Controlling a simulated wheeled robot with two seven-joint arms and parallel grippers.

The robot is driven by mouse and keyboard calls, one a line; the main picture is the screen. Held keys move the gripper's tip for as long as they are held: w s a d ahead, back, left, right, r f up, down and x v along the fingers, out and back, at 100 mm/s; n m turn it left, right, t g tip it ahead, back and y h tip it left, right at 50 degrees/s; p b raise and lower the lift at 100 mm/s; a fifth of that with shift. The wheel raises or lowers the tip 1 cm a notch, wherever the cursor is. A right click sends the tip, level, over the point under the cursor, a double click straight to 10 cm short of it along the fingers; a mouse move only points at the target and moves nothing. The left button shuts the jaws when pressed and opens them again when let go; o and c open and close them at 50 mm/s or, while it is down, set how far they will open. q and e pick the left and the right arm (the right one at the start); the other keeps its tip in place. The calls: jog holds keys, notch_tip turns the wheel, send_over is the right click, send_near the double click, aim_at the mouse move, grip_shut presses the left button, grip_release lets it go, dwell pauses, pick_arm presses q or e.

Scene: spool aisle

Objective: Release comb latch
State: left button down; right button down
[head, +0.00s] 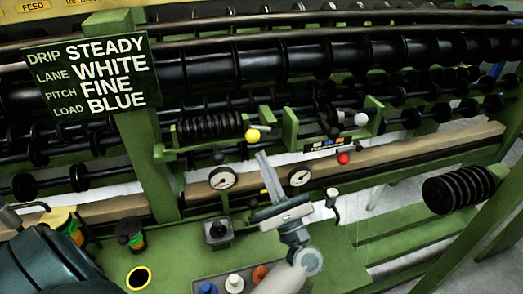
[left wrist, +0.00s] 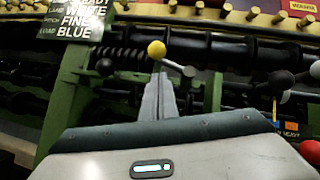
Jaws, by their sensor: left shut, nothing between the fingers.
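My left gripper (head: 262,156) is shut and empty, its fingers pointing up toward the rack of the green machine. Its fingertips (left wrist: 160,82) also show in the left wrist view. A yellow ball knob (head: 252,134) on a short grey lever sits just beyond and above the fingertips. The knob (left wrist: 156,48) appears right above the fingertips in the left wrist view; I cannot tell whether they touch. A black coiled spring or comb-like roller (head: 210,127) lies left of the knob. No part is labelled as the comb latch. My right gripper is not seen.
A red knob (head: 343,158), a white knob (head: 360,119) and two dial gauges (head: 223,178) are close by. A green sign (head: 92,75) hangs at left. Blue, white and orange pegs (head: 234,282) stand in a tray below. Black rollers cross behind.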

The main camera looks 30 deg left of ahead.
pick_arm(q)
jog(key=shift+s+a+r+p, duration=0.15)
jog(key=shift+r+p, duration=0.2)
jog(key=shift+r, duration=0.25)
jog(key=shift+s+a+r+p, duration=0.15)
jog(key=shift+r+p, duration=0.2)
jog(key=shift+r, duration=0.25)
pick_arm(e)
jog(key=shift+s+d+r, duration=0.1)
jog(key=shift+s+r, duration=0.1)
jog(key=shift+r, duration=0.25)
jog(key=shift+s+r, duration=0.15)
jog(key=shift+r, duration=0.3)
